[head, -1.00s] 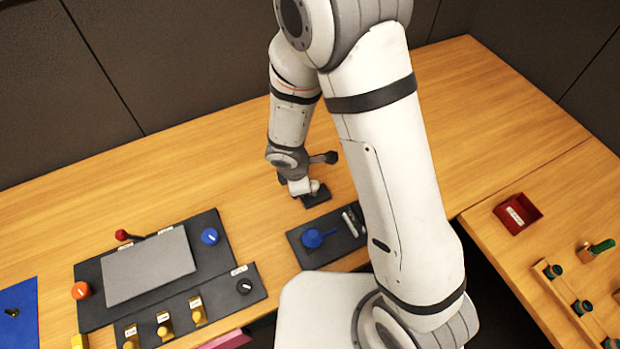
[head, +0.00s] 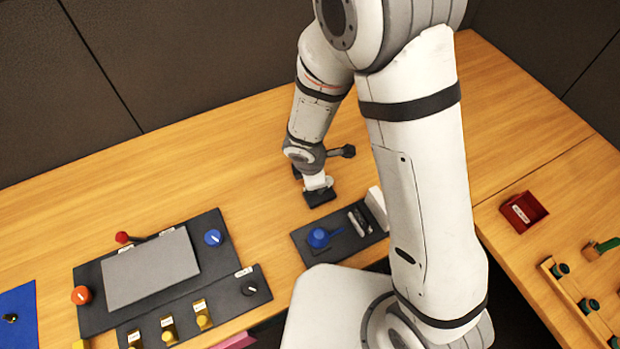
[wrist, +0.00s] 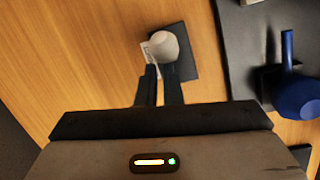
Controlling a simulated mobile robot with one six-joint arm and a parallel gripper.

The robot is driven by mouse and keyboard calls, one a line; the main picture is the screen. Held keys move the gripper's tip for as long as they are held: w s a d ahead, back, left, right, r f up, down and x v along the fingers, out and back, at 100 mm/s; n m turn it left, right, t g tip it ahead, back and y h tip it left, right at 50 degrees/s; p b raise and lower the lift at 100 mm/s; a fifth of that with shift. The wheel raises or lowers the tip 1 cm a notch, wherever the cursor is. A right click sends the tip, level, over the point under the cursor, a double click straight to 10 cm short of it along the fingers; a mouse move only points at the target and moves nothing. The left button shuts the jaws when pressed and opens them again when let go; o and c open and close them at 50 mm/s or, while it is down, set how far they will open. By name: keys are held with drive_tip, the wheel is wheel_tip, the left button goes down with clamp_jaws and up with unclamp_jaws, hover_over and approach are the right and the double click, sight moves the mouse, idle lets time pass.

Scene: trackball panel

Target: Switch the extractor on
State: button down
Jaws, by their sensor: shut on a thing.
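A small dark plate (head: 322,198) with a pale rounded knob lies on the wooden desk, behind the black panel with the blue handle. In the wrist view the knob (wrist: 170,47) stands on the plate (wrist: 184,68), with a small white label beside it that I cannot read. My gripper (head: 316,185) is down at this plate. In the wrist view my gripper's fingers (wrist: 160,68) are nearly together and shut on the knob, which they partly hide. I cannot tell from any label that this is the extractor's switch.
The blue handle (head: 319,237) sits on its panel, close right in the wrist view (wrist: 296,97). A larger panel with a grey plate (head: 152,268), red, orange and blue knobs stands left. A red tray (head: 522,212) is far right. Bare desk lies behind.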

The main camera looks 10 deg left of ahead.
sight(328, 178)
drive_tip(key=shift+w+d+r, duration=0.1)
drive_tip(key=shift+d, duration=0.3)
drive_tip(key=shift+r, duration=0.1)
drive_tip(key=shift+w+r+p, duration=0.15)
drive_tip(key=shift+r+p, duration=0.4)
drive_tip(key=shift+p, duration=0.05)
drive_tip(key=r+p, duration=0.2)
drive_tip(key=d+r+p, duration=0.1)
drive_tip(key=r+p, duration=0.1)
drive_tip(key=r, duration=0.1)
drive_tip(key=r+p, duration=0.2)
drive_tip(key=shift+w+d+r, duration=0.2)
drive_tip(key=shift+w+d, duration=0.05)
drive_tip(key=shift+d, duration=0.15)
drive_tip(key=shift+d+r+p, duration=0.1)
drive_tip(key=shift+r+p, duration=0.3)
